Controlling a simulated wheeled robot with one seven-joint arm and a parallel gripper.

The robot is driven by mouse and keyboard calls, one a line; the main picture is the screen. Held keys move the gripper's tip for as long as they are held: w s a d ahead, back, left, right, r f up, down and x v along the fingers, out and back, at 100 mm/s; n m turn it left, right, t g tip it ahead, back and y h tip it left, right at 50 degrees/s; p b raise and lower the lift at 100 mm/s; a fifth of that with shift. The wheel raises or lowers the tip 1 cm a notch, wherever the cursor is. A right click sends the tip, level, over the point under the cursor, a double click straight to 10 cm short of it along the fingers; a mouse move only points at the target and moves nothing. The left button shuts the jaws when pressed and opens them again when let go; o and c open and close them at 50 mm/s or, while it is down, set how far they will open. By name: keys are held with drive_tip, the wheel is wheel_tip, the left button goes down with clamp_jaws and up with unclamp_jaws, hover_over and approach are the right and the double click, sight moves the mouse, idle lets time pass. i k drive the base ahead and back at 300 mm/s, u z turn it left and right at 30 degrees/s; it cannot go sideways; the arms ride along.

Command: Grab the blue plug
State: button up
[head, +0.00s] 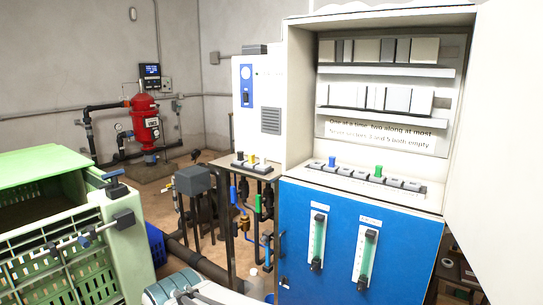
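A small blue plug (332,161) stands upright in the row of grey sockets (345,170) on the ledge of the open cabinet. It is near the left end of the row. A green plug (378,171) stands in the same row, to its right. Other sockets in the row show no coloured plug. I cannot make out my gripper in the head view, and nothing is touching the blue plug.
The white cabinet (299,100) has a blue front (340,240) with two gauges; its open door (500,150) stands at the right. A smaller panel (253,168) with a yellow plug (253,160) is left. A green crate (135,240) and a red tank (145,125) stand further left.

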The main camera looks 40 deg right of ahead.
sight(331, 158)
drive_tip(key=z, duration=0.65)
drive_tip(key=i, duration=1.15)
drive_tip(key=z, duration=0.95)
